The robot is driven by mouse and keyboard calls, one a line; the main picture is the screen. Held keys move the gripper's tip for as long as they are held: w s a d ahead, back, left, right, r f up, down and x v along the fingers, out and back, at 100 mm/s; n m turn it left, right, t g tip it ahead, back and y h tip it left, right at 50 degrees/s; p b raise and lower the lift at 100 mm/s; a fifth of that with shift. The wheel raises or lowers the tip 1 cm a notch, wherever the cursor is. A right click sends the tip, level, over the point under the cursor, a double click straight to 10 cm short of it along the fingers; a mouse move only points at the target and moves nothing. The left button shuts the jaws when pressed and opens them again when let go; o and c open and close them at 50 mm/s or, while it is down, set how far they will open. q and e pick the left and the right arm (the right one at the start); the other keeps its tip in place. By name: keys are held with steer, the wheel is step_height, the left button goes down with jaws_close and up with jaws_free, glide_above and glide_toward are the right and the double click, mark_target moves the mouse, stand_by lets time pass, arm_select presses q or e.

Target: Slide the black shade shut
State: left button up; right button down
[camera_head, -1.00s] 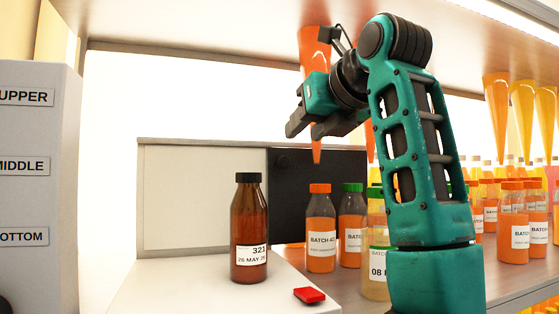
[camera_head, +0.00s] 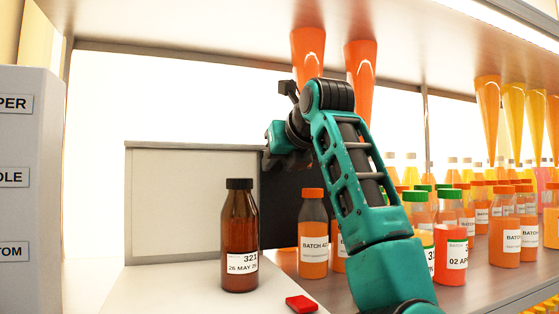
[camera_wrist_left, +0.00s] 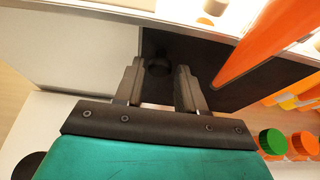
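The black shade (camera_head: 279,210) is a dark upright panel behind the bottles, beside a pale panel (camera_head: 185,205) on its left. In the left wrist view the black shade (camera_wrist_left: 200,52) carries a round dark knob (camera_wrist_left: 157,66) near its pale-panel edge. My left gripper (camera_head: 284,154) is at the upper left part of the shade and hides some of it. In the left wrist view my left gripper (camera_wrist_left: 160,72) is open, with one finger on each side of the knob. Contact with the knob cannot be told. My right gripper is not in view.
A brown bottle (camera_head: 240,220) and a red block (camera_head: 301,303) are on the white surface in front. Orange bottles (camera_head: 313,235) stand close before the shade. Orange cones (camera_head: 308,55) hang above. A labelled grey-white block (camera_head: 30,150) stands at the left.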

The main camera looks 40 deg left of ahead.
arm_select(q)
steer(key=shift+w+a+f, duration=0.1)
steer(key=shift+w+a, duration=0.05)
steer(key=shift+a, duration=0.1)
jaws_close()
stand_by(0.4)
